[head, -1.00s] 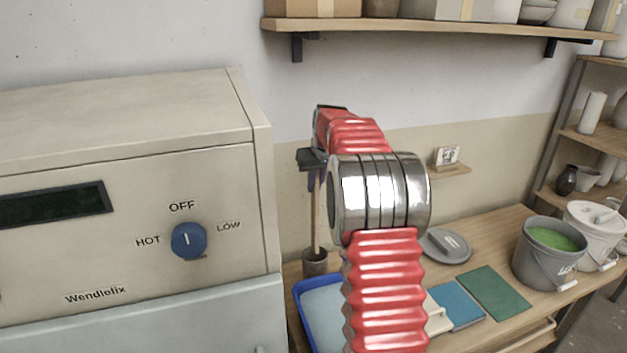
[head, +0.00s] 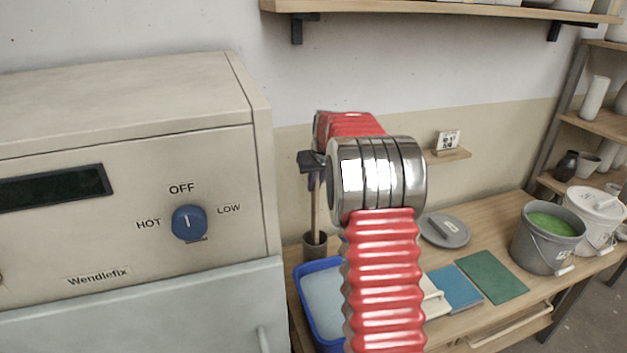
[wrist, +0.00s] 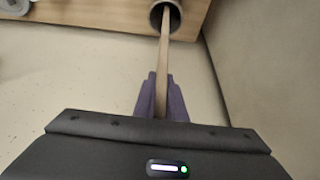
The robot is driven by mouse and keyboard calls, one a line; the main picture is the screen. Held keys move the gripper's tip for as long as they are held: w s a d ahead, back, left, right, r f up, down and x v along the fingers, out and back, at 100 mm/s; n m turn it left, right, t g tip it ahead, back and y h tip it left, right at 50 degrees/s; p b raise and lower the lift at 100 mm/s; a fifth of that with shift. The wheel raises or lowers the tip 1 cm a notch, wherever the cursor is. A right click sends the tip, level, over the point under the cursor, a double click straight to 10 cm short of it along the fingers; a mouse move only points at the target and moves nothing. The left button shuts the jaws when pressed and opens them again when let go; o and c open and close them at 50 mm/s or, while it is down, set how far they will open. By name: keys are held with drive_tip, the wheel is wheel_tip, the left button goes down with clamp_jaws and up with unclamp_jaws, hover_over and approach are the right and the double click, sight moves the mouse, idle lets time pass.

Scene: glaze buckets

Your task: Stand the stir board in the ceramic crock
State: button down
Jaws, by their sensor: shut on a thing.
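The stir board (head: 316,209) is a long, thin, pale wooden stick. It hangs nearly upright below my gripper (head: 315,180), and its lower end is inside the mouth of the ceramic crock (head: 315,247). The crock is a small dark grey cylinder at the back left of the table. In the wrist view my gripper's purple fingers (wrist: 161,98) are shut on the stir board (wrist: 164,55), which runs into the crock (wrist: 156,17). Whether its tip touches the crock's bottom is hidden.
A blue tray (head: 303,290) stands in front of the crock. A grey lid (head: 445,231), blue and green sheets (head: 492,277) and a bucket of green glaze (head: 546,250) lie to the right. A large beige machine (head: 120,150) stands close on the left; a shelf (head: 430,10) hangs above.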

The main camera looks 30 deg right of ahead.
drive_tip(key=shift+f, duration=1.65)
drive_tip(key=c, duration=1.7)
unclamp_jaws()
drive_tip(key=shift+c, duration=0.2)
approach(315, 192)
drive_tip(key=shift+w+d+r, duration=0.1)
drive_tip(key=shift+d+r, duration=0.1)
drive_tip(key=shift+r, duration=0.3)
drive_tip(key=shift+d+r, duration=0.15)
drive_tip(key=shift+r, duration=0.35)
